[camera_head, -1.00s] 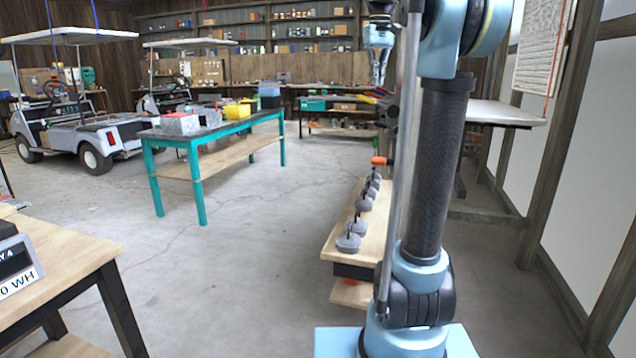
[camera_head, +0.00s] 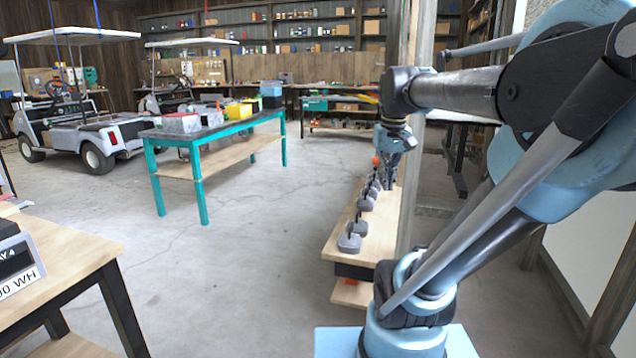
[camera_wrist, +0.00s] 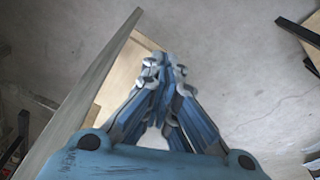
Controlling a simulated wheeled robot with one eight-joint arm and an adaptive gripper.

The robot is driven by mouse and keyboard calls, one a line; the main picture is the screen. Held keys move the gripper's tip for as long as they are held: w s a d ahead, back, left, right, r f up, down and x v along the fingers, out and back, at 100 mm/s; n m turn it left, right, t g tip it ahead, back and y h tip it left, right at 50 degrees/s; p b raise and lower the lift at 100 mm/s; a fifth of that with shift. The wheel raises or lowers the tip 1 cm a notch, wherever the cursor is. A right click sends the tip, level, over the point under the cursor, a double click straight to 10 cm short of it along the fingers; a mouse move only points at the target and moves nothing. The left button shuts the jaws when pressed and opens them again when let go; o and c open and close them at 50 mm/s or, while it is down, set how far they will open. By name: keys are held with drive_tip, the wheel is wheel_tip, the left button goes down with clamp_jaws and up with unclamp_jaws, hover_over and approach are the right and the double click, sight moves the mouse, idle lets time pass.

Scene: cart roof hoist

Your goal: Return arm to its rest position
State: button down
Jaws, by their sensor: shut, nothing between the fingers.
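My gripper (camera_head: 389,183) points down at the end of my bent arm, in front of the far part of a low wooden bench (camera_head: 340,243). In the wrist view my gripper (camera_wrist: 163,62) has its blue fingers drawn together with nothing between them, above grey floor. The far end of the bench is partly hidden behind my gripper and arm.
Several grey weights with handles (camera_head: 350,243) stand in a row on the low bench. A wooden post (camera_head: 412,150) rises beside my arm. A teal table (camera_head: 198,200) holds boxes, and a golf cart (camera_head: 85,138) stands behind it. The concrete floor (camera_head: 270,230) between is clear.

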drive_tip(key=s+f, duration=0.5)
drive_tip(key=f, duration=0.4)
drive_tip(key=s+f, duration=0.6)
drive_tip(key=f, duration=0.4)
drive_tip(key=shift+s+m+t, duration=0.15)
drive_tip(key=shift+m+t, duration=0.15)
drive_tip(key=shift+m, duration=0.1)
drive_tip(key=shift+d, duration=0.1)
drive_tip(key=shift+w+f, duration=0.25)
drive_tip(key=shift+w, duration=0.2)
